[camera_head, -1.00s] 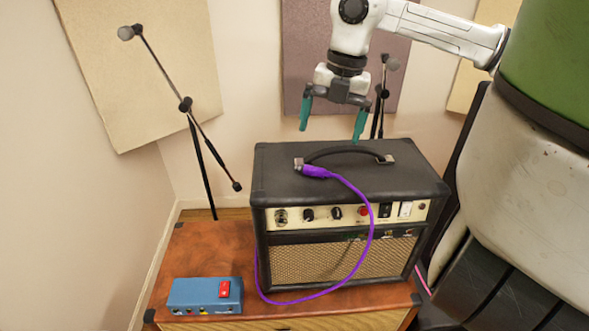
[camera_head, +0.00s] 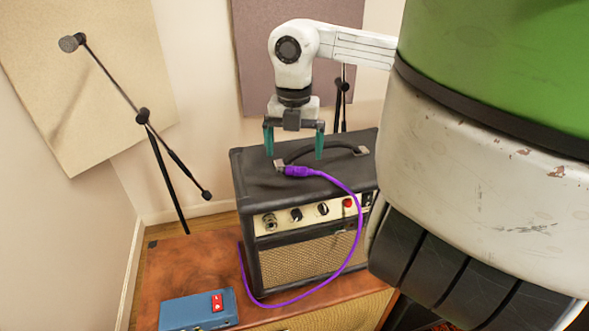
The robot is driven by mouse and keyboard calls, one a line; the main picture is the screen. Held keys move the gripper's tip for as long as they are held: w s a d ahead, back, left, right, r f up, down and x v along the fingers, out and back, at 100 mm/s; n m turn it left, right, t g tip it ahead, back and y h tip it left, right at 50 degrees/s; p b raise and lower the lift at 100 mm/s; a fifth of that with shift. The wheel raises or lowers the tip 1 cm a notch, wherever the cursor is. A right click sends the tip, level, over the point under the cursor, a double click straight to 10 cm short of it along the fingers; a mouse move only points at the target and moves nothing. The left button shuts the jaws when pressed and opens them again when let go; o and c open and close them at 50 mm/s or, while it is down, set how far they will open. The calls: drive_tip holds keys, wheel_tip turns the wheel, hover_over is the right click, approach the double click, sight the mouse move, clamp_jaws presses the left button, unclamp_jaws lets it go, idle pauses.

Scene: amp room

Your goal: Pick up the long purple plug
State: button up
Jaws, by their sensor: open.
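The long purple plug (camera_head: 298,172) lies on top of the black amplifier (camera_head: 256,184), close to one end of its carrying handle (camera_head: 318,148). A purple cable (camera_head: 352,222) runs from it over the amplifier's front and loops down to the brown cabinet. My gripper (camera_head: 294,153) points down with its two teal fingers apart and nothing between them. The fingertips appear just above or behind the plug, one to each side of it in the picture. I cannot tell the exact height gap.
A blue pedal with a red switch (camera_head: 198,309) sits on the brown cabinet (camera_head: 190,262), left of the amplifier. A microphone stand (camera_head: 165,165) rises at the left. Another stand (camera_head: 340,100) is behind my gripper. My green and white body covers the right side.

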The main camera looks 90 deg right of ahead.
sight(294, 168)
wheel_tip(294, 168, down, 5)
drive_tip(key=shift+r+p, duration=0.1)
drive_tip(key=shift+p, duration=0.7)
drive_tip(key=shift+c, duration=0.2)
drive_tip(key=c, duration=0.8)
drive_tip(key=shift+r, duration=0.15)
